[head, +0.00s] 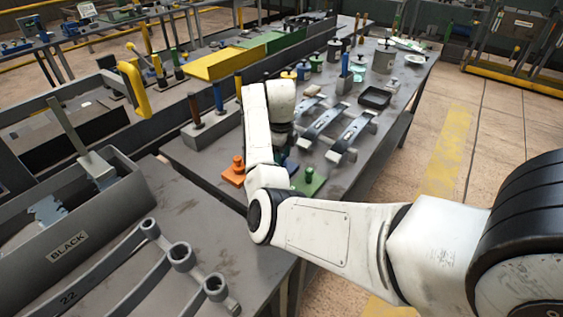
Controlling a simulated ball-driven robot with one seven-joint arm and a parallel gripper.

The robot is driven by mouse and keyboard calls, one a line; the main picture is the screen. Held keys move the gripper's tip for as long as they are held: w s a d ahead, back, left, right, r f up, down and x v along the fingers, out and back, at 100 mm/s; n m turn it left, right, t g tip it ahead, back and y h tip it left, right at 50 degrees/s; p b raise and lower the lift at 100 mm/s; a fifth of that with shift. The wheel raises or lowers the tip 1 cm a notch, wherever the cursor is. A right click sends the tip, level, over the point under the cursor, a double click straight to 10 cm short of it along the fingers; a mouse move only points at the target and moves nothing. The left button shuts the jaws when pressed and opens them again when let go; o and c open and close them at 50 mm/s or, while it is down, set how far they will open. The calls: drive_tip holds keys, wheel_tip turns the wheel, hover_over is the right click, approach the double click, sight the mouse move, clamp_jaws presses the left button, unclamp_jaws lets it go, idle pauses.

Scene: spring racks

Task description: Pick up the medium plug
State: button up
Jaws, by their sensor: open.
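I cannot tell for certain which thing is the medium plug. An orange knobbed piece (237,169) stands upright on a flat base at the near left of the long grey bench, just left of my arm. A green knobbed piece (308,182) stands on a flat base to the right of my arm. A bluish piece between them is partly hidden by my arm. My white arm rises over the near end of the bench and bends at the top. My gripper's fingers are hidden behind the arm's links, and nothing held shows.
Three grey spring-like strips (327,122) lie right of my arm, with a black tray (374,98) beyond. A grey bin labelled BLACK (70,247) and a ringed grey rack (182,257) are on the near table. Yellow (214,64) and green blocks line the bench's left side.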

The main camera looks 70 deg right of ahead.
drive_tip(key=shift+f, duration=0.8)
drive_tip(key=shift+c, duration=0.2)
drive_tip(key=c, duration=0.9)
